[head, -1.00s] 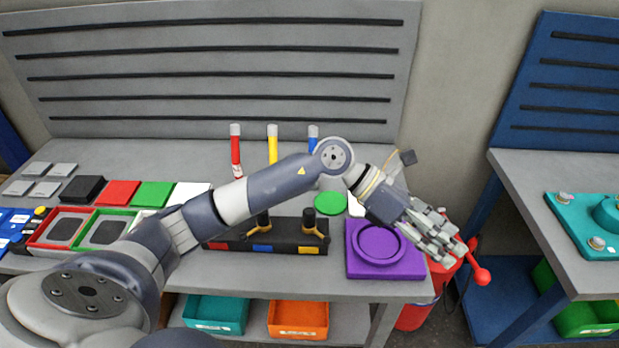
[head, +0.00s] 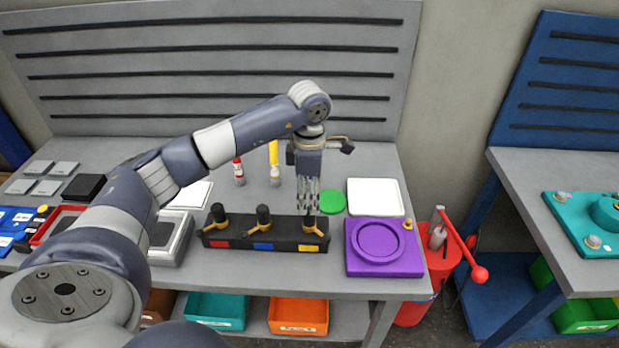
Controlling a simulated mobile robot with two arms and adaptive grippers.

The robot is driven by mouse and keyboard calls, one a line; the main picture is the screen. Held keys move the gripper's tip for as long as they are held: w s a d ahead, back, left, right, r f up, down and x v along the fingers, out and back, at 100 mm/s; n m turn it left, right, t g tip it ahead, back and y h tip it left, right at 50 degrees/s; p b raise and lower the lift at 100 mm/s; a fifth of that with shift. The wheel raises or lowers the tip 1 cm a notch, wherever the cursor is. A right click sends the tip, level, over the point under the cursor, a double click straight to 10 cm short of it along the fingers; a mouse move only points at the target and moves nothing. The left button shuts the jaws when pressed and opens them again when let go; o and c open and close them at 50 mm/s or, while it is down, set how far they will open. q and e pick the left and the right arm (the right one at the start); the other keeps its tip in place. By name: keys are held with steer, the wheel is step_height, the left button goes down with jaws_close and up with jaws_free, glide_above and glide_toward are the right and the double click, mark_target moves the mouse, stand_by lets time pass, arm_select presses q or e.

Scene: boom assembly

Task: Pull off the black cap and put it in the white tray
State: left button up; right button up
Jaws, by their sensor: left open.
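A black block (head: 219,235) on the bench carries three yellow-handled fittings with black tops. The left black cap (head: 217,212) and middle black cap (head: 263,214) show plainly. The right fitting (head: 310,225) has its top mostly hidden behind my fingers. My left gripper (head: 309,205) points straight down over this right fitting, open, its fingertips at the level of the top; I cannot tell whether they touch it. The white tray (head: 375,196) lies empty to the right of the gripper. My right gripper is not in view.
A purple fixture (head: 401,262) with a round recess sits in front of the white tray. A green disc (head: 332,202) lies beside the gripper.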

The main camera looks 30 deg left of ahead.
mark_target(309, 209)
arm_select(q)
step_height(309, 209, down, 6)
steer(key=shift+r+p, duration=0.1)
steer(key=shift+p, duration=0.6)
steer(key=shift+c, duration=0.2)
jaws_close()
